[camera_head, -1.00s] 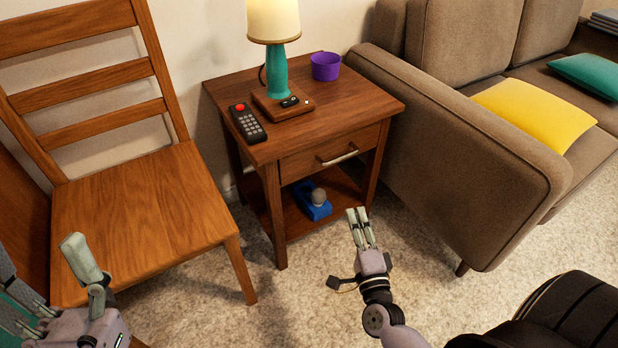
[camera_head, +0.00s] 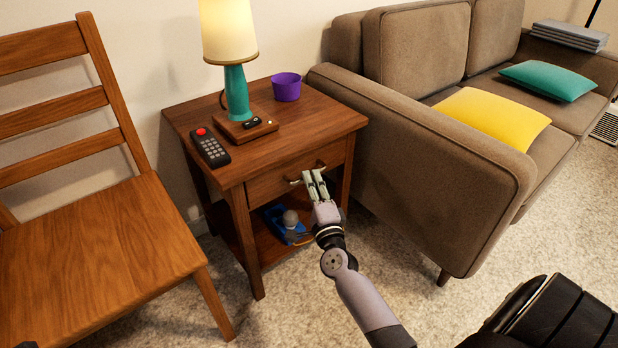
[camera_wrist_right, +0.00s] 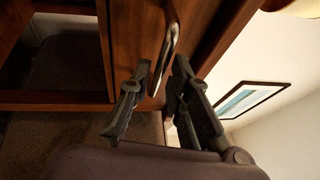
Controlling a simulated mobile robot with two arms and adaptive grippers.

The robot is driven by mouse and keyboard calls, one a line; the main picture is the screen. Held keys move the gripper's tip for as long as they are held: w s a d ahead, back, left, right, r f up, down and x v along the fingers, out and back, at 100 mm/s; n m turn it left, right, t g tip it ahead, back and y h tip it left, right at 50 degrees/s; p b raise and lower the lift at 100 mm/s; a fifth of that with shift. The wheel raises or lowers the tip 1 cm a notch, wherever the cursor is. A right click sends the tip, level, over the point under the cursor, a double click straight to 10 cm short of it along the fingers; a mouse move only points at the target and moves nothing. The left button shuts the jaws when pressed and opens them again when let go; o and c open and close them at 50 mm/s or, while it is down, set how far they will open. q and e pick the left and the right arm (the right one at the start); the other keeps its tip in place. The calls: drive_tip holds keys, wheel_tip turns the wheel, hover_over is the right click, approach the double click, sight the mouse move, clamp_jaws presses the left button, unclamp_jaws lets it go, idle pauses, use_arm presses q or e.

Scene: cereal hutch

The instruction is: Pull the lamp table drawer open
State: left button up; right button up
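The lamp table (camera_head: 300,128) is dark wood, and its drawer (camera_head: 270,186) looks closed, flush with the frame. The drawer's pale metal handle (camera_head: 293,181) is partly hidden by my right gripper (camera_head: 314,175), whose fingertips are at the handle. In the right wrist view, the fingers of my right gripper (camera_wrist_right: 160,82) stand apart, one on each side of the lower part of the handle (camera_wrist_right: 170,45), near the drawer front (camera_wrist_right: 138,35). I cannot tell whether they touch it. My left gripper is out of view.
A lamp (camera_head: 236,92), remote (camera_head: 210,148) and purple cup (camera_head: 286,87) stand on the table top. A blue object (camera_head: 284,224) lies on the lower shelf. A wooden chair (camera_head: 100,255) is at the left, a brown sofa (camera_head: 430,170) close at the right. Carpet in front is clear.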

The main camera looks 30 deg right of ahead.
drive_tip(key=shift+x, duration=1.45)
drive_tip(key=shift+c, duration=0.3)
clamp_jaws()
